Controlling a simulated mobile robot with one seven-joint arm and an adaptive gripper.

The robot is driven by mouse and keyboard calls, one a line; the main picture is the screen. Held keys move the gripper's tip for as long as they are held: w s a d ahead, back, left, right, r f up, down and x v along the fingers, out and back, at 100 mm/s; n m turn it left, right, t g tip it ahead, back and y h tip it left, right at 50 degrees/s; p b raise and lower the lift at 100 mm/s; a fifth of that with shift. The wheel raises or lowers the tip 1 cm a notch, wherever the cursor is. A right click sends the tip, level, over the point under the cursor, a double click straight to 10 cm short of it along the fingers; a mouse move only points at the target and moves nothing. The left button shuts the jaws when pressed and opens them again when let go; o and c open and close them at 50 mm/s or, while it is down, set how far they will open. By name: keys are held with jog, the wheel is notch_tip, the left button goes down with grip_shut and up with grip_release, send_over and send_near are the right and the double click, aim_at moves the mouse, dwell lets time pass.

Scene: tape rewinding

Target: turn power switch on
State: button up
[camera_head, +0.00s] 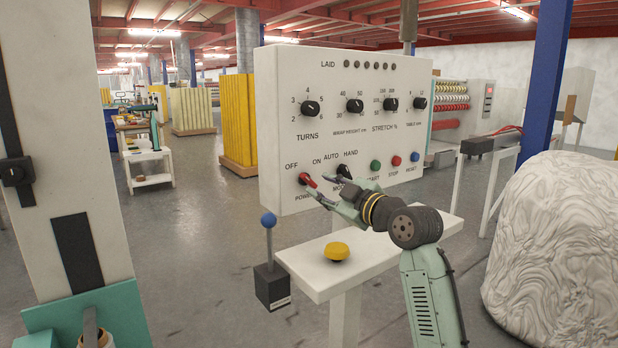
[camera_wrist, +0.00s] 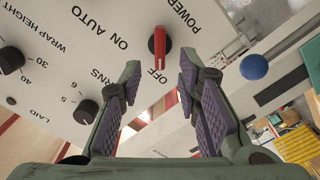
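The power switch (camera_head: 308,180) is a red lever on a black round knob, low on the left of the white control panel (camera_head: 270,120). It also shows in the wrist view (camera_wrist: 158,46), its red bar lined up with the OFF label. My gripper (camera_head: 322,187) is just in front of the panel, close to the switch. In the wrist view my gripper (camera_wrist: 160,75) is open and empty. Its two fingers stand apart on either side of the OFF label, with the switch between and beyond their tips. I see no contact with the lever.
The black mode knob (camera_head: 344,171) is right beside my gripper in the head view. Green, red and blue buttons (camera_head: 395,161) lie further right. Below are a white shelf with a yellow button (camera_head: 337,251) and a blue-balled lever (camera_head: 268,220) at its left.

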aim_at(310, 181)
jog(key=p+x, duration=0.1)
jog(key=x, duration=0.5)
jog(key=shift+a+p, duration=0.1)
jog(key=shift+p, duration=0.2)
grip_shut()
